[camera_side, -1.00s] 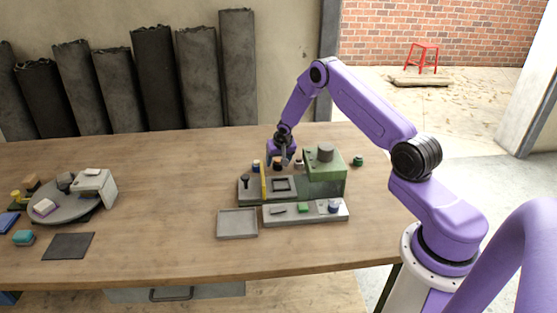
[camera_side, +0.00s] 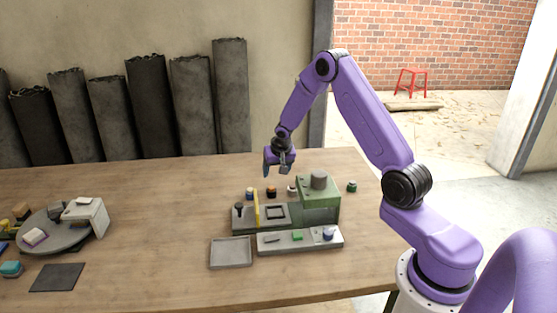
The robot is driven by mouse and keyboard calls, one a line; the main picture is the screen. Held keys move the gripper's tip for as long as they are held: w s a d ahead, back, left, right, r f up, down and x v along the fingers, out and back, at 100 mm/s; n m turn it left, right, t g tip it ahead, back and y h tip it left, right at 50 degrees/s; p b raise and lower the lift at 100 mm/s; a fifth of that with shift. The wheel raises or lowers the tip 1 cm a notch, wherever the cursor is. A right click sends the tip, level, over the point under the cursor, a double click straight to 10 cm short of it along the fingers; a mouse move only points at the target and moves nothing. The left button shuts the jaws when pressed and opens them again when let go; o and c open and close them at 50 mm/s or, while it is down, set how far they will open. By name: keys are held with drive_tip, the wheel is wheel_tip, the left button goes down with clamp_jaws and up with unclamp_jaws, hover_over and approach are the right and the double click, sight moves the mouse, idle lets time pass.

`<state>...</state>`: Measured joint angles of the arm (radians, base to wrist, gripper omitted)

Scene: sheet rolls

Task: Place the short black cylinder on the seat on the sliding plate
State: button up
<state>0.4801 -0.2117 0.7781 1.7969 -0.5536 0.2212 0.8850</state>
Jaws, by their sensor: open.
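My gripper (camera_side: 280,170) is open and hangs above the table, behind and above the green-and-grey machine (camera_side: 319,194). Nothing clearly shows between its fingers. Below it, a row of small short cylinders stands behind the machine: a blue-and-yellow one (camera_side: 250,193), a black-and-orange one (camera_side: 271,191) and a pale one with dark parts (camera_side: 292,189). I cannot tell for sure which is the short black cylinder. A dark square frame (camera_side: 276,212), which looks like the seat on the sliding plate, lies on the machine's bed. No cylinder shows in it.
A yellow upright bar (camera_side: 257,208) and a black knob (camera_side: 239,208) stand at the bed's left. A grey tray (camera_side: 230,253) and a pale strip with small parts (camera_side: 299,240) lie in front. A green cylinder (camera_side: 352,187) stands right. A round turntable (camera_side: 54,231) is far left.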

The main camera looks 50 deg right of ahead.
drive_tip(key=s+a+r+n+y, duration=0.1)
drive_tip(key=s+a+r+n, duration=0.3)
drive_tip(key=a, duration=0.3)
drive_tip(key=s+a+r+n+g, duration=0.1)
drive_tip(key=s+a+r+n, duration=0.1)
drive_tip(key=s+a+r, duration=0.45)
drive_tip(key=s+a+r+n+y, duration=0.1)
drive_tip(key=s+a+r+n, duration=0.2)
drive_tip(key=a, duration=0.6)
drive_tip(key=s+a+r+n+g, duration=0.1)
drive_tip(key=s+n, duration=0.4)
drive_tip(key=s, duration=0.7)
drive_tip(key=s+a+r+n+g+y, duration=0.1)
drive_tip(key=s+n, duration=0.4)
drive_tip(key=s, duration=0.8)
drive_tip(key=shift+s+a+r+g, duration=0.2)
drive_tip(key=shift+a+g, duration=0.1)
drive_tip(key=shift+a, duration=0.55)
drive_tip(key=shift+o, duration=0.4)
drive_tip(key=shift+s+d+n, duration=0.1)
drive_tip(key=shift+s+n, duration=0.25)
drive_tip(key=shift+n, duration=0.05)
